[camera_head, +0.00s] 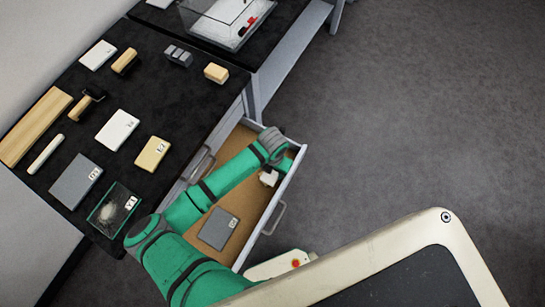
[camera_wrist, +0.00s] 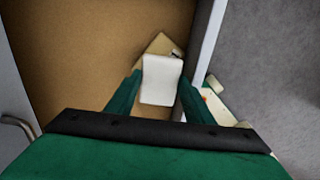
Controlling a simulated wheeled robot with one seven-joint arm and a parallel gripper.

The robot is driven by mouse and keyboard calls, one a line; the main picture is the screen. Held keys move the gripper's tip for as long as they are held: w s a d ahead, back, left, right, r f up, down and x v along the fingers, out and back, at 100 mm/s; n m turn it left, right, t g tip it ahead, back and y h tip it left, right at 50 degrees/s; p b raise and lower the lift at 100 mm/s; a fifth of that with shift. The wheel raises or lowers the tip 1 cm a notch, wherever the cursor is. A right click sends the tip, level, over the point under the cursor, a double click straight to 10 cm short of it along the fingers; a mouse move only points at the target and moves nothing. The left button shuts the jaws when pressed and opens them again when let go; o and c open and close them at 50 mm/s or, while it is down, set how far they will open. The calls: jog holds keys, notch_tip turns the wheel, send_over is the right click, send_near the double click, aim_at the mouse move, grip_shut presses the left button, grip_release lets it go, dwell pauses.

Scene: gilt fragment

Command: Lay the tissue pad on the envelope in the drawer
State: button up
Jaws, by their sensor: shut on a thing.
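The tissue pad (camera_wrist: 161,82) is a white, flat, rectangular piece between my fingers in the wrist view. Its white edge also shows below my wrist in the head view (camera_head: 268,178). My gripper (camera_wrist: 161,78) is shut on it, over the drawer's corner by the wall. A tan envelope (camera_wrist: 158,44) with a small dark mark shows past the pad's far end; the pad hides most of it. I cannot tell whether the pad touches it. The open drawer (camera_head: 262,208) has a brown floor and pale walls; my arm reaches across it.
A grey labelled block (camera_head: 219,229) lies in the drawer. The black tabletop (camera_head: 142,92) holds several boxes, wooden pieces, and a glass tray (camera_head: 114,209). A clear case (camera_head: 228,18) stands on the farther table. The floor to the right is clear.

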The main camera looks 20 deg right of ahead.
jog(key=shift+w+d+f, duration=0.2)
jog(key=shift+w+f, duration=0.2)
jog(key=shift+f, duration=0.15)
jog(key=shift+w+d+f, duration=0.2)
jog(key=shift+w+f, duration=0.15)
jog(key=shift+f, duration=1.6)
jog(key=shift+f, duration=0.1)
jog(key=o, duration=0.7)
